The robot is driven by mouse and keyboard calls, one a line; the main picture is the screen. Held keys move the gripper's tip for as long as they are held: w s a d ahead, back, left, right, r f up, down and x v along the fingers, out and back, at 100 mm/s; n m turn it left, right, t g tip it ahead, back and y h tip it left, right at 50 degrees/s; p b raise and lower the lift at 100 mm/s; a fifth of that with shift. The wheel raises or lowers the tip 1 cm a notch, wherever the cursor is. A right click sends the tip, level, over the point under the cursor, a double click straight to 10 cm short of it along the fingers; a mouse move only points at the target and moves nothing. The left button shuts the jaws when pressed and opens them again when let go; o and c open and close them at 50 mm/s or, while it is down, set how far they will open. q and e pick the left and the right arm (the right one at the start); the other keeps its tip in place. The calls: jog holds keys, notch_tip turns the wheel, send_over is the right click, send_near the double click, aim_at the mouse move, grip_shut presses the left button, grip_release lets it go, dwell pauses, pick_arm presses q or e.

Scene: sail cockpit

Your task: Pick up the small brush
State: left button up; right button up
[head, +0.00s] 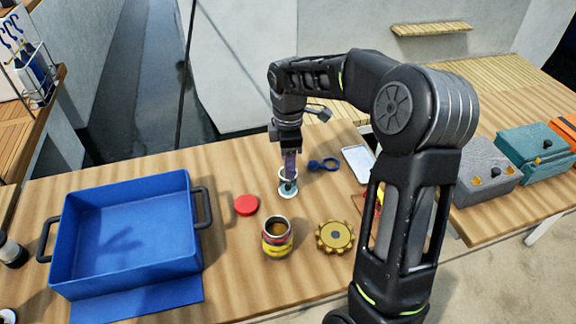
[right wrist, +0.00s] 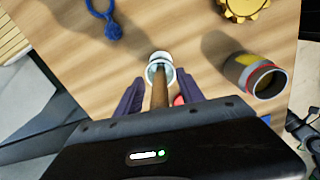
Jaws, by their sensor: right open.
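The small brush shows best in the right wrist view as a brown wooden handle (right wrist: 159,98) pointing toward the camera. Its far end meets a small white round holder (right wrist: 159,63), and I cannot tell whether it stands inside it. In the head view the white holder (head: 287,191) is on the wooden table, directly below my right gripper (head: 289,170). My right gripper also shows in the wrist view (right wrist: 160,80), with its purple fingers open on either side of the handle and gaps visible. In the head view the gripper mostly hides the brush. My left gripper is not in view.
A red lid (head: 246,205), an open can (head: 277,238) and a yellow gear-shaped piece (head: 335,236) lie nearby. A blue ringed item (head: 323,164) is close behind. A blue bin (head: 191,232) fills the left. Grey (head: 487,170) and teal (head: 530,150) boxes stand right.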

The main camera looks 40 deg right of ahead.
jog(key=shift+c, duration=0.6)
grip_shut()
dwell(0.4)
